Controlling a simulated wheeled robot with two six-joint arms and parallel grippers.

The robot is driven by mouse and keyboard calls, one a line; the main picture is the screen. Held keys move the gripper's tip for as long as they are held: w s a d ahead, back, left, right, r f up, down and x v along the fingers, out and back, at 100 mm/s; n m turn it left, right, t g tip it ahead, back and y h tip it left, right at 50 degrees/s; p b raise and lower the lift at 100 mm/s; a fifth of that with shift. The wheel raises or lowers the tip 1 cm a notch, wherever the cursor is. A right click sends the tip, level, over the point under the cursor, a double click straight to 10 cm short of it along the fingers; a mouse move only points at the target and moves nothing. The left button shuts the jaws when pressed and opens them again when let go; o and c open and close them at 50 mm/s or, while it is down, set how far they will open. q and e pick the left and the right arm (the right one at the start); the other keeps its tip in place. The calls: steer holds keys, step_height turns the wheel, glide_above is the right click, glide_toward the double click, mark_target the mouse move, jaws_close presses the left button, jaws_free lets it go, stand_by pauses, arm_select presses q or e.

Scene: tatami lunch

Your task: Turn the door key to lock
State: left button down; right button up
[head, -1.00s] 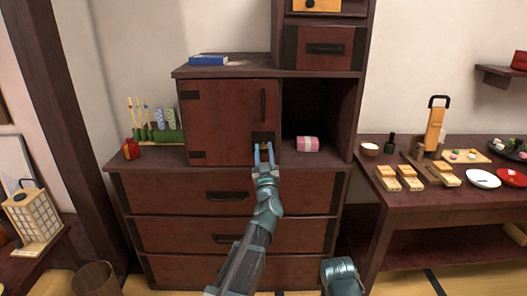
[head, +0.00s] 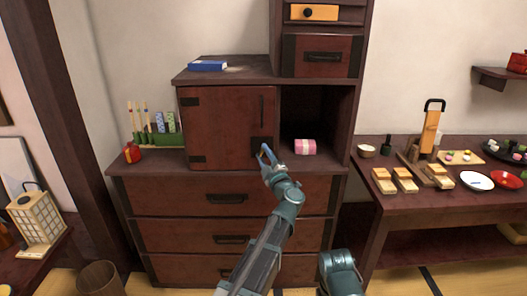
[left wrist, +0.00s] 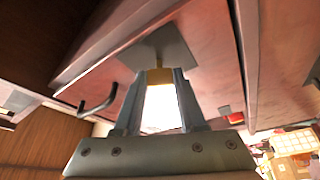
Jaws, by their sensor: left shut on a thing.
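The dark red cabinet door (head: 220,120) is closed, with a dark lock plate (head: 262,143) at its lower right. In the left wrist view the lock plate (left wrist: 165,45) is grey, and a short brass part of the key (left wrist: 155,74) sticks out from it between my fingertips. My left gripper (head: 266,153) is shut on the key, right at the plate; it also shows in the left wrist view (left wrist: 160,82). The key's turn angle cannot be told. A bright white patch fills the space between the fingers. My right gripper is out of view.
An open compartment right of the door holds a pink roll (head: 305,147). Drawers (head: 230,195) lie below my left gripper. A side table (head: 430,188) with food and dishes stands at the right. A blue book (head: 208,66) lies on top of the cabinet.

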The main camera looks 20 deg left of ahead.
arm_select(q)
steer(key=shift+r+n+g+p, duration=0.1)
steer(key=shift+n+g+p, duration=0.45)
steer(key=shift+n+p, duration=0.6)
steer(key=shift+r+n+g+p, duration=0.1)
steer(key=shift+n+g+p, duration=0.5)
steer(key=shift+n, duration=1.05)
steer(key=shift+c, duration=2.4)
jaws_free()
